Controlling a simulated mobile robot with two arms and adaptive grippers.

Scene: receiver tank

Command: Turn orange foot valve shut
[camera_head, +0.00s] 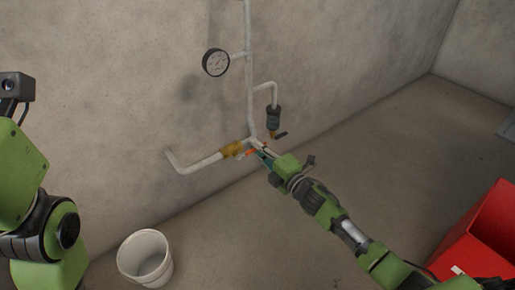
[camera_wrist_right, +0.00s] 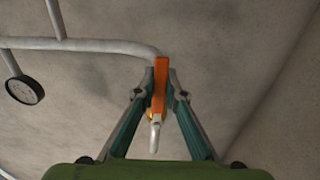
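The orange foot valve handle (camera_wrist_right: 160,88) is a flat bar standing between the fingertips of my right gripper (camera_wrist_right: 161,76) in the wrist view. The two fingers lean inward, and their tips press close on either side of the bar. In the head view the right gripper (camera_head: 262,156) is at the pipe junction low on the wall. Only a little of the orange handle (camera_head: 250,152) shows there, beside a brass valve body (camera_head: 232,150). My left arm is at the left edge of the head view; its gripper is out of view.
A white pipe (camera_head: 249,75) runs down the wall with a round gauge (camera_head: 216,62) on a branch. A dark cylindrical fitting (camera_head: 273,117) with a small dark lever hangs right of the junction. A white bucket (camera_head: 145,258) and a red box (camera_head: 482,240) stand on otherwise open floor.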

